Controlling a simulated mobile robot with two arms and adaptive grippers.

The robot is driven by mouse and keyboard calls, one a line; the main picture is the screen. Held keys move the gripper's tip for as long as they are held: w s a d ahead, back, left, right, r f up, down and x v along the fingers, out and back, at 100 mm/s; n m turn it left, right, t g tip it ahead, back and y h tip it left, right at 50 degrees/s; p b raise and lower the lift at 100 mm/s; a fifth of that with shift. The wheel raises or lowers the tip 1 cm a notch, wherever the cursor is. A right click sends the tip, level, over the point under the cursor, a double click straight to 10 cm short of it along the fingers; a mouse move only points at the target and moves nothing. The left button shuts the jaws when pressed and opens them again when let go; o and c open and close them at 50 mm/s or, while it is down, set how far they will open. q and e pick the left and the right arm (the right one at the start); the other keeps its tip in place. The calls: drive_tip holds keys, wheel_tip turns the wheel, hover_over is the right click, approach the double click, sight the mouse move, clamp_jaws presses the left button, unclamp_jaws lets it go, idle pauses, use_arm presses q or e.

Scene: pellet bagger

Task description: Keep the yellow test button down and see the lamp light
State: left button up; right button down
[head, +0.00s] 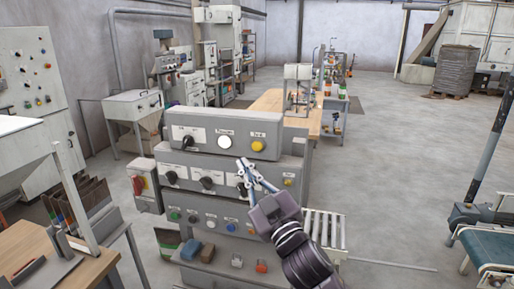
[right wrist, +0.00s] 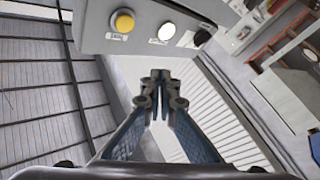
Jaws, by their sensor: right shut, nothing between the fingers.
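The yellow test button (head: 258,146) is at the right end of the top grey control box (head: 205,123). It also shows in the right wrist view (right wrist: 123,21). The round white lamp (head: 225,142) is just left of the button; it also shows in the right wrist view (right wrist: 166,32). It looks pale white, and I cannot tell whether it is lit. My right gripper (head: 246,170) is shut and empty, in front of the panel and lower than the button in the head view. In the right wrist view its fingertips (right wrist: 157,78) are apart from the button. My left gripper is out of view.
A black knob (head: 188,141) sits left of the lamp. Lower panels carry more knobs and coloured buttons, with a red switch (head: 138,185) on the left side. A roller conveyor (head: 325,232) stands right of the panel, and open floor (head: 395,190) lies beyond it.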

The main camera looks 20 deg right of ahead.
sight(252, 144)
drive_tip(key=shift+w+d+b, duration=0.1)
drive_tip(key=shift+w+d, duration=0.65)
drive_tip(key=shift+w, duration=0.4)
drive_tip(key=shift+w+d+b, duration=0.1)
drive_tip(key=shift+w+d, duration=0.7)
drive_tip(key=shift+w, duration=0.35)
drive_tip(key=shift+w+d+b, duration=0.1)
drive_tip(key=shift+w+d, duration=0.65)
drive_tip(key=shift+w, duration=0.4)
drive_tip(key=shift+w+d, duration=0.1)
drive_tip(key=shift+w+d, duration=0.15)
drive_tip(key=shift+w, duration=0.1)
drive_tip(key=shift+w+d, duration=0.3)
drive_tip(key=shift+w, duration=0.1)
drive_tip(key=shift+s+a, duration=0.1)
idle(1.2)
drive_tip(key=shift+s+a+f, duration=0.1)
drive_tip(key=shift+s+a, duration=0.2)
drive_tip(key=shift+s, duration=0.2)
drive_tip(key=shift+s+a, duration=0.1)
drive_tip(key=shift+s, duration=0.05)
drive_tip(key=shift+s+a+p, duration=0.3)
drive_tip(key=shift+s+a, duration=0.4)
drive_tip(key=shift+s, duration=0.35)
drive_tip(key=shift+s+a+p, duration=0.25)
drive_tip(key=shift+s+a, duration=0.45)
drive_tip(key=shift+s, duration=0.3)
